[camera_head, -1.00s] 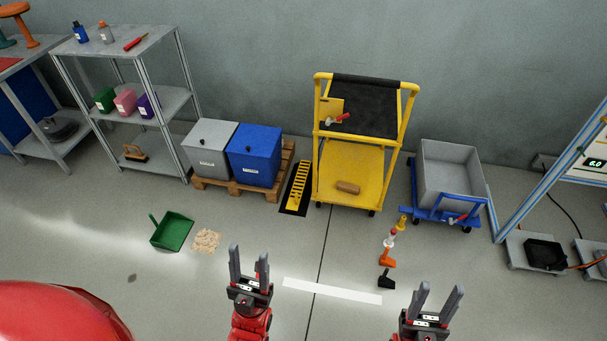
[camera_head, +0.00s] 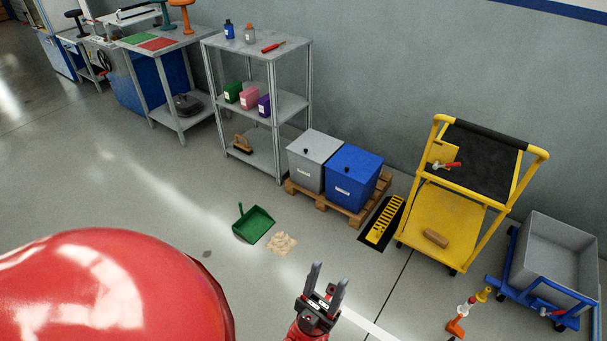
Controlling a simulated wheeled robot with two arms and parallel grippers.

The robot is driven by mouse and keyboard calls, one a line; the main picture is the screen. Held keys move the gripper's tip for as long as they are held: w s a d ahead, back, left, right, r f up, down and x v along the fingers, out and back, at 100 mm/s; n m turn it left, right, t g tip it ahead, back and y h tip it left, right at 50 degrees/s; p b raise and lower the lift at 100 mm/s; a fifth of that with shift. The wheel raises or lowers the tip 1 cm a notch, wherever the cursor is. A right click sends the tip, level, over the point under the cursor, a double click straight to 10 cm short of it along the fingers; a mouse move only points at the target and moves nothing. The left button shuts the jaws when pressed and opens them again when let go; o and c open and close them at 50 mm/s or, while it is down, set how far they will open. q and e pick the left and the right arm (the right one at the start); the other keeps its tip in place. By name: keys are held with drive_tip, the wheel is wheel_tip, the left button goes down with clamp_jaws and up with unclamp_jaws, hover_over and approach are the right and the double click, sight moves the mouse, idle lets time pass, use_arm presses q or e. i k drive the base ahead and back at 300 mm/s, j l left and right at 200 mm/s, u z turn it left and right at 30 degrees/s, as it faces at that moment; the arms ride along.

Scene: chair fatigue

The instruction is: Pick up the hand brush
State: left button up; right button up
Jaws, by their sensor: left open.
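A brown brush-like thing (camera_head: 243,143), which looks like the hand brush, rests on the bottom shelf of the grey metal rack (camera_head: 262,105). It is small in the head view, so its bristles are hard to make out. My left gripper (camera_head: 328,278) is open and empty, with its fingers pointing up in the picture at the bottom centre. It is well apart from the brush, lower and to the right in the picture. My right gripper is out of view.
A green dustpan (camera_head: 253,224) lies on the floor beside a patch of shavings (camera_head: 282,243). A pallet (camera_head: 325,205) carries a grey bin (camera_head: 313,160) and a blue bin (camera_head: 352,172). A yellow cart (camera_head: 452,215) holds a brown block (camera_head: 435,238).

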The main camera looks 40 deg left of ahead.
sight(244, 149)
drive_tip(key=u, duration=1.6)
